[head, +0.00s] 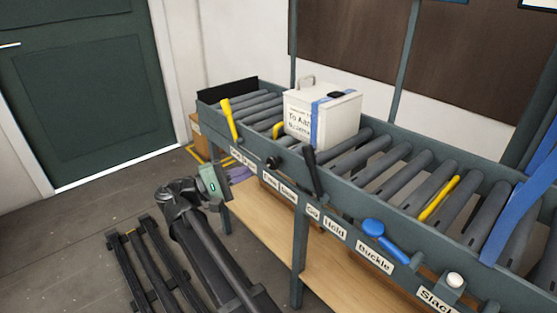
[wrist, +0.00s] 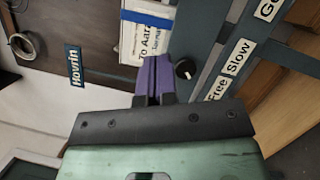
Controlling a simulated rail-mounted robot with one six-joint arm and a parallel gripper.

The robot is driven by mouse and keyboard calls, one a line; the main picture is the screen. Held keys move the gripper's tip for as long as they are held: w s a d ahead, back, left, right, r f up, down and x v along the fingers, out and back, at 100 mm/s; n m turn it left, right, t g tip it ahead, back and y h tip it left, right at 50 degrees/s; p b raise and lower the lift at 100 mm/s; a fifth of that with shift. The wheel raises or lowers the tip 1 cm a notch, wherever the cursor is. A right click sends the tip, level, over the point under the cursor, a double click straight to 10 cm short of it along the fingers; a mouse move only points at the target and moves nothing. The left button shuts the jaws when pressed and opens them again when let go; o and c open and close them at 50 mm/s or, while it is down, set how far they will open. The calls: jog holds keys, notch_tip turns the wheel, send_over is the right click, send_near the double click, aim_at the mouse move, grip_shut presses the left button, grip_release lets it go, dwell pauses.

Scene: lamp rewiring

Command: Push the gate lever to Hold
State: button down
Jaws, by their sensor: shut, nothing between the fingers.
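The black lever (head: 312,172) stands on the front rail of the roller conveyor, above the labels Go (head: 313,212) and Hold (head: 335,228). Its handle tilts up and to the left, on the Go side. The Go label also shows at the top right of the wrist view (wrist: 267,8); the lever cannot be made out there. My gripper (head: 240,172) is in front of the rail, left of the lever and apart from it. Its purple fingers (wrist: 153,75) are shut and empty, near the black knob (wrist: 184,69) in the wrist view.
A white box (head: 330,125) with blue strap sits on the rollers behind the lever. A yellow lever (head: 229,120) stands at the left, the black knob (head: 272,162) by the Free and Slow labels, and a blue lever (head: 385,240) above Buckle. A wooden shelf (head: 265,215) lies below.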

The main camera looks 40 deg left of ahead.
aim_at(315, 175)
jog(key=s+d+r+p+x, duration=0.1)
jog(key=d+p+x, duration=0.1)
jog(key=x, duration=1)
jog(key=shift+d+p, duration=0.3)
jog(key=shift+p, duration=0.05)
jog(key=shift+w+r, duration=0.15)
